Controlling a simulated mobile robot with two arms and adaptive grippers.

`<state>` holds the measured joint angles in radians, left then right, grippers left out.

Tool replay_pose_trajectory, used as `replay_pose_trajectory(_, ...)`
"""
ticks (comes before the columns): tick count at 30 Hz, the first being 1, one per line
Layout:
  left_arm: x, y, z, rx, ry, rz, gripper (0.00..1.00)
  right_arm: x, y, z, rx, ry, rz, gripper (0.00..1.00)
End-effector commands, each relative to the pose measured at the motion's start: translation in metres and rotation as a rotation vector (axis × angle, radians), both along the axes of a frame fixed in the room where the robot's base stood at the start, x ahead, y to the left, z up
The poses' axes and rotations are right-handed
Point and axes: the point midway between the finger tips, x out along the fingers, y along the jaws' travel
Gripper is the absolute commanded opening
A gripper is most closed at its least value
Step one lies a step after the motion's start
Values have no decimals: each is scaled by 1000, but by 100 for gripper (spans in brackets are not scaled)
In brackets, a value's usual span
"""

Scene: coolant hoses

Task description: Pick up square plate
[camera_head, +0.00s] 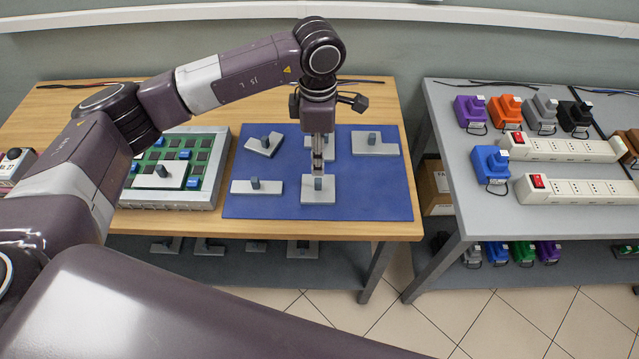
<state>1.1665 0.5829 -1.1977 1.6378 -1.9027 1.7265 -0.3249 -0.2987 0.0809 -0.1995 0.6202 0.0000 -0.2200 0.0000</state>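A light grey square plate (309,198) with a small dark upright peg (318,184) lies flat near the front middle of the blue mat (385,192). My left gripper (318,172) points straight down over this plate, its fingertips at or just above the peg's top. I see the fingers nearly edge-on, so I cannot tell whether they are apart or touch the peg. Another grey plate (311,155) lies behind the gripper and is partly hidden by it. My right gripper is not in view.
Other pegged grey plates lie on the mat: a bent one (260,150), a long one (240,187), and an L-shaped one (385,150). A circuit-board tray (213,170) stands left. A grey table (462,180) with power strips and coloured plugs stands right.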

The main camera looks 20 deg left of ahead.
Motion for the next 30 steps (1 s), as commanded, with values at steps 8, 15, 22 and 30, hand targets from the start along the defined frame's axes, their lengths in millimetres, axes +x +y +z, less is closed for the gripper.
replay_pose_trajectory(8, -4, 0, -29, 1, 6, 1, 33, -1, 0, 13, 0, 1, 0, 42)
replay_pose_trajectory(15, -8, 0, -65, -1, 6, 1, 33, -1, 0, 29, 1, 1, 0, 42)
replay_pose_trajectory(22, -8, 0, -75, -2, 3, -1, 33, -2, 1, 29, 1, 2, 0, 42)
replay_pose_trajectory(30, -8, 0, -75, -2, 3, -1, 16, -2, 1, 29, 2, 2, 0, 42)
